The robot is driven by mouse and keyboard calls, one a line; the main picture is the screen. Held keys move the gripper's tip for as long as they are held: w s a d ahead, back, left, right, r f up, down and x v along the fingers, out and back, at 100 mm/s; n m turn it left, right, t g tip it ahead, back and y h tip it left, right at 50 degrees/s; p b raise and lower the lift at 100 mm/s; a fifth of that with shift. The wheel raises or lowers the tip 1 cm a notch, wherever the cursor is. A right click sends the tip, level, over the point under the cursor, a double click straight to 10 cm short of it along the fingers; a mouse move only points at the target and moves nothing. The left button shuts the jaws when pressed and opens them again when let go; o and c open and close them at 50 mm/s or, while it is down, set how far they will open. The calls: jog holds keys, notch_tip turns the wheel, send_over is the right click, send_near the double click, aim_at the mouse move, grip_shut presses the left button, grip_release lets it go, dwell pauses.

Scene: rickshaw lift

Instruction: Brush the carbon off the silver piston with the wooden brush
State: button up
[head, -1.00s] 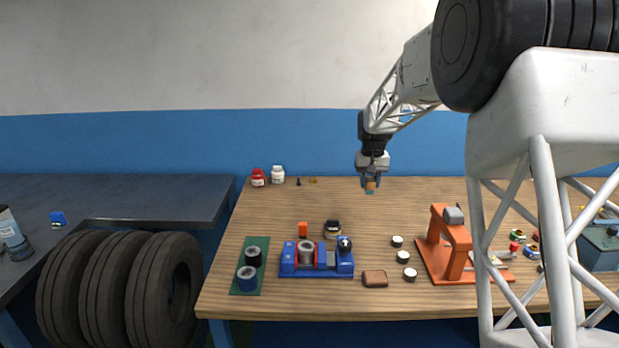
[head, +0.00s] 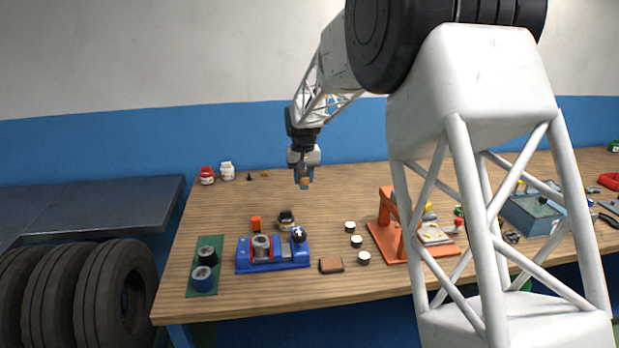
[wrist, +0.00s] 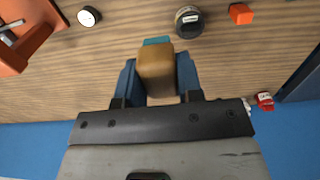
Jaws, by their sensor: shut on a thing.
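My gripper (head: 304,180) is above the back middle of the table, shut on a tan wooden block with a teal end, which looks like the wooden brush (wrist: 156,72). In the wrist view the brush sits between the blue fingers, teal end away from the palm. A short silver cylinder with a dark, blackened top, which looks like the piston (head: 286,219), stands on the table behind the blue fixture. It also shows in the wrist view (wrist: 188,20), beyond the brush and apart from it.
A blue fixture (head: 244,261) holds a grey cylinder. Left of it is a green mat (head: 204,291) with two cylinders; an orange block (head: 257,223) stands behind. A brown wallet-like pad (head: 331,265), several small white-topped discs and an orange press (head: 385,226) lie to the right.

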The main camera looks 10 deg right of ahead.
jog(key=s+a+f, duration=0.2)
jog(key=s+a, duration=0.3)
jog(key=a, duration=0.3)
jog(key=s+a+f, duration=0.1)
jog(key=s+a, duration=0.4)
jog(key=a, duration=0.4)
jog(key=shift+a+f, duration=0.3)
jog(key=shift+f, duration=0.05)
